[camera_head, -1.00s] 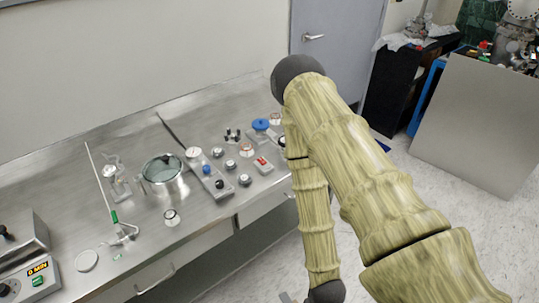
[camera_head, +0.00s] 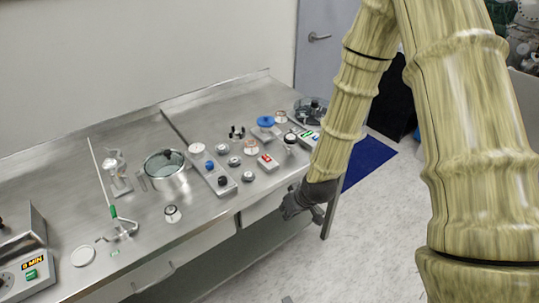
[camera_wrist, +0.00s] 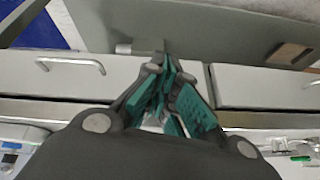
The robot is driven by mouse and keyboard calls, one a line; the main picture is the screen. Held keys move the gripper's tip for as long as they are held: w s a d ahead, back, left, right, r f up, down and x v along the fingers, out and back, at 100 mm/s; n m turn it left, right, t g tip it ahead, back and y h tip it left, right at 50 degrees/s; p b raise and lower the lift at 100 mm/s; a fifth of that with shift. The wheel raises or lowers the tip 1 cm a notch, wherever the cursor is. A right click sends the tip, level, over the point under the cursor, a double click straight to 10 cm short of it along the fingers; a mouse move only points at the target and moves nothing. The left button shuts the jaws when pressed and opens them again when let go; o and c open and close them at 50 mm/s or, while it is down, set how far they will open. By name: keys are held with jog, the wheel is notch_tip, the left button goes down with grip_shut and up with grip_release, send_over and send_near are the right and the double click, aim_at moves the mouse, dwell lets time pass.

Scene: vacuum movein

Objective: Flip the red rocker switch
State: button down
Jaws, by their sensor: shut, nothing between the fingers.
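The red rocker switch (camera_head: 267,161) is a small light box with a red top. It sits near the front edge of the steel bench in the head view, among other controls. My gripper (camera_head: 292,208) is in front of the bench edge, to the lower right of the switch and apart from it. In the wrist view my gripper (camera_wrist: 168,65) has its green-padded fingers together at the tips with nothing between them. The switch cannot be made out in the wrist view.
The steel bench (camera_head: 135,150) holds a glass-lidded pot (camera_head: 166,171), a dark-knobbed valve block (camera_head: 222,181), a blue handwheel (camera_head: 265,121) and a timer box (camera_head: 22,272). Drawer fronts with a handle (camera_wrist: 70,64) face my gripper. A blue mat (camera_head: 368,160) lies on the floor.

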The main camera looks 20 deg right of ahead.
jog(key=w+d+r+n+t+b, duration=0.1)
jog(key=w+r, duration=0.5)
jog(key=r, duration=0.4)
jog(key=w+d+r+n+t+b, duration=0.1)
jog(key=w+r+t, duration=0.1)
jog(key=w+r, duration=0.4)
notch_tip(320, 180, up, 4)
jog(key=shift+d+r+y+b, duration=0.2)
jog(key=shift+y+b, duration=0.1)
jog(key=shift+y, duration=0.1)
jog(key=shift+f, duration=0.1)
jog(key=p, duration=0.2)
send_over(269, 160)
notch_tip(269, 160, down, 7)
jog(key=shift+w+d+f, duration=0.1)
jog(key=shift+f+p, duration=0.3)
jog(key=shift+f, duration=1.6)
